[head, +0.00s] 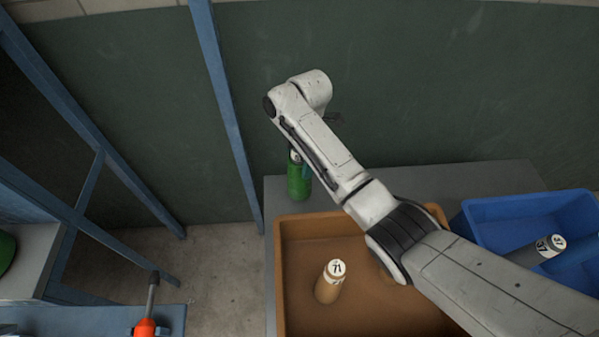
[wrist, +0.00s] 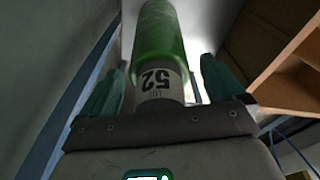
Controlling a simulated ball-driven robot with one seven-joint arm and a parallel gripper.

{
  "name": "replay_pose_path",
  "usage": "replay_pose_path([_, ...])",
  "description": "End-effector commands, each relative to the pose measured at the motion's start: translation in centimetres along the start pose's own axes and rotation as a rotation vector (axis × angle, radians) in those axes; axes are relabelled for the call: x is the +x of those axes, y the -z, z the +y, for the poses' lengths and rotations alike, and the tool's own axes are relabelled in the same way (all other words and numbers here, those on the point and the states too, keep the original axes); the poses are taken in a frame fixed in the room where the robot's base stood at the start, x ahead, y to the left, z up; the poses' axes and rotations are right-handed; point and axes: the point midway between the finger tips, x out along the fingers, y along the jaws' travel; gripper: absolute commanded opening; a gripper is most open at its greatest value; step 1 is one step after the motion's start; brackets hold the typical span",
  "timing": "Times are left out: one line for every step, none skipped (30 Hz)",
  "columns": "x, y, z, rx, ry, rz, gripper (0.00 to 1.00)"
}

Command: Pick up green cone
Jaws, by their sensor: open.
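The green cone (head: 299,182) looks like an upright green cylinder with a pale labelled top. It stands on the grey tabletop just behind the brown bin, partly hidden by my arm. In the wrist view it (wrist: 160,40) shows its green body and a grey band marked 52. My gripper (wrist: 162,75) is open, with one teal finger on each side of the cone. A gap shows beside the left finger; whether the right finger touches cannot be told. In the head view my gripper is mostly hidden behind my arm.
A brown bin (head: 283,270) holds a tan labelled cylinder (head: 329,284). A blue bin (head: 490,210) at the right holds a grey labelled cylinder (head: 536,251). A blue upright post (head: 225,110) stands left of the table. An orange-handled tool (head: 146,327) lies at lower left.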

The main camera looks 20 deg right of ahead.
Motion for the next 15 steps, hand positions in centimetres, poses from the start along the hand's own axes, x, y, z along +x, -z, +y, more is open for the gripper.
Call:
replay_pose_path([0.00, 0.01, 0.00, 0.000, 0.000, 0.000, 0.96])
replay_pose_path([-0.01, 0.01, 0.00, 0.000, 0.000, 0.000, 0.96])
replay_pose_path([-0.01, 0.01, 0.00, 0.000, 0.000, 0.000, 0.94])
replay_pose_path([-0.02, 0.01, 0.00, 0.000, 0.000, 0.000, 0.91])
replay_pose_path([-0.02, 0.01, 0.00, 0.000, 0.000, 0.000, 0.88])
replay_pose_path([-0.03, 0.01, 0.00, 0.000, 0.000, 0.000, 0.84])
replay_pose_path([-0.03, 0.01, 0.00, 0.000, 0.000, 0.000, 0.82])
replay_pose_path([-0.03, 0.01, 0.00, 0.000, 0.000, 0.000, 0.79])
replay_pose_path([-0.04, 0.01, 0.00, 0.000, 0.000, 0.000, 0.75])
replay_pose_path([-0.04, 0.01, 0.00, 0.000, 0.000, 0.000, 0.72])
replay_pose_path([-0.04, 0.01, 0.00, 0.000, 0.000, 0.000, 0.69])
replay_pose_path([-0.04, 0.01, 0.00, 0.000, 0.000, 0.000, 0.65])
replay_pose_path([-0.04, 0.01, 0.00, 0.000, 0.000, 0.000, 0.62])
replay_pose_path([-0.05, 0.01, 0.00, 0.000, 0.000, 0.000, 0.60])
replay_pose_path([-0.05, 0.01, 0.00, 0.000, 0.000, 0.000, 0.56])
